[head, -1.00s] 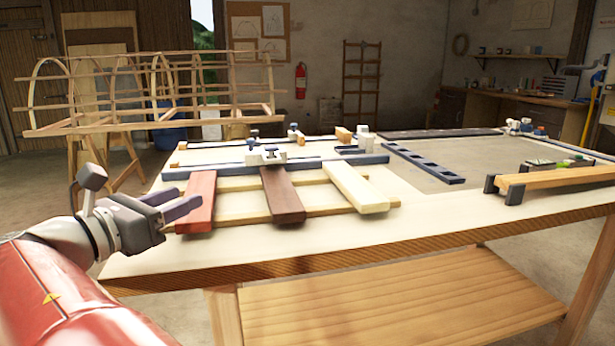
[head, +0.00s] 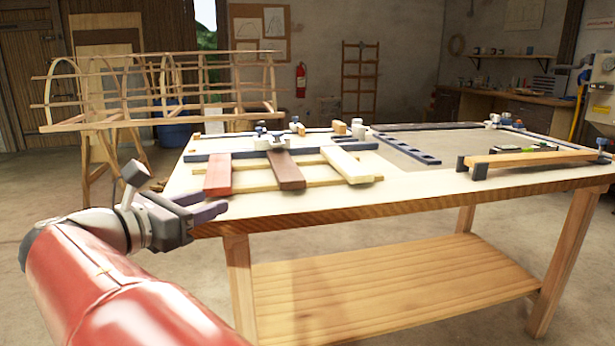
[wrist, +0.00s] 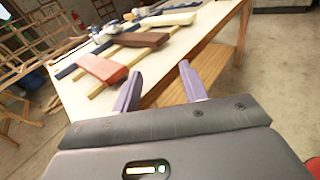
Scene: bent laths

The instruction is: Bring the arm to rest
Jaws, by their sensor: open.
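My gripper (head: 205,207) is open and empty at the left front corner of the workbench (head: 400,195) in the head view. In the wrist view its two purple fingers (wrist: 160,90) stand apart with nothing between them. The red lath (head: 218,175) lies just beyond the fingers, apart from them as far as I can tell. A dark brown lath (head: 286,170) and a pale lath (head: 347,164) lie to its right. In the wrist view the red lath (wrist: 102,69) is ahead and left of the fingers.
A blue slotted bar (head: 405,151) lies on the bench's middle. A long wooden strip (head: 530,157) sits in dark blocks at the right. A ribbed wooden frame (head: 160,90) stands behind at the left. Open floor (head: 80,300) lies left of the bench.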

